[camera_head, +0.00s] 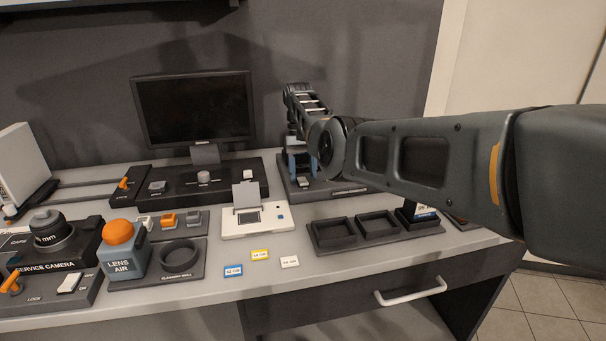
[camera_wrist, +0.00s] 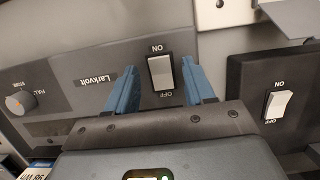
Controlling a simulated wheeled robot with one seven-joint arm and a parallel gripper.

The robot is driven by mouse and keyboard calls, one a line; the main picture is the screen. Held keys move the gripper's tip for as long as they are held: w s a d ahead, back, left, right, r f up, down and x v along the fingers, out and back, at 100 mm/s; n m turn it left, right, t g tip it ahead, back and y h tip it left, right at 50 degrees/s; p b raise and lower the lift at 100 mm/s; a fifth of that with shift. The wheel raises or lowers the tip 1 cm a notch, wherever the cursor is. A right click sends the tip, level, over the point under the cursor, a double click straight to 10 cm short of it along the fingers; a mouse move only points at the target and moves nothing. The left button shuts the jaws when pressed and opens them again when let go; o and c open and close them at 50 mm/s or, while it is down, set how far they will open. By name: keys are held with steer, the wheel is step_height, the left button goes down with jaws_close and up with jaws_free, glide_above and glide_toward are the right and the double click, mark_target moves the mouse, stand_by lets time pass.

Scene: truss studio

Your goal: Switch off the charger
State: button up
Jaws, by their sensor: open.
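The charger (camera_head: 331,188) is a dark unit at the back right of the bench in the head view, partly hidden by my arm. In the wrist view its grey panel (camera_wrist: 62,92) reads Larkvolt and carries a white rocker switch (camera_wrist: 161,74) in a black frame, marked ON and OFF. I cannot surely tell which side of the rocker is pressed. My gripper (camera_head: 302,172) is open and empty over the charger. In the wrist view its blue fingers (camera_wrist: 158,68) stand on either side of the switch. I cannot tell whether they touch the panel.
A knob (camera_wrist: 19,102) marked FULL and STORE sits left on the panel. A second ON/OFF rocker (camera_wrist: 277,106) is on a black unit to the right. A monitor (camera_head: 195,108), a white device (camera_head: 257,219) and black trays (camera_head: 375,224) stand nearby.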

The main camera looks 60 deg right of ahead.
mark_target(301, 178)
steer(key=b+v, duration=0.1)
steer(key=v, duration=0.6)
stand_by(0.4)
